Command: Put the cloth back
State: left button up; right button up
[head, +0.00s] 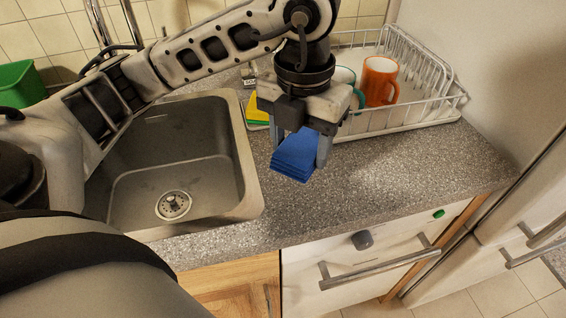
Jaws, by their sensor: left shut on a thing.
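A blue folded cloth (294,158) is between the fingers of my left gripper (298,150), which is shut on it. The gripper points down over the grey speckled counter (400,178), just right of the sink. I cannot tell whether the cloth touches the counter or hangs just above it. My right gripper is not in view.
The metal sink (238,190) is to the left. A white dish rack (440,108) with an orange mug (379,82) stands behind on the right. A yellow and green sponge (256,112) lies by the sink. The counter's right part is clear.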

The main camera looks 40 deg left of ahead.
aim_at(289, 138)
pick_arm(q)
jog(key=f, duration=0.1)
jog(key=a+f, duration=0.2)
jog(key=shift+w+a+f, duration=0.15)
jog(key=shift+w, duration=0.15)
jog(key=shift+w+a+f, duration=0.15)
jog(key=shift+a+f, duration=0.25)
jog(key=f, duration=0.3)
jog(key=shift+a+f, duration=0.35)
jog(key=shift+f, duration=0.05)
jog(key=shift+w+f, duration=0.1)
jog(key=shift+f, duration=0.15)
jog(key=o, duration=0.9)
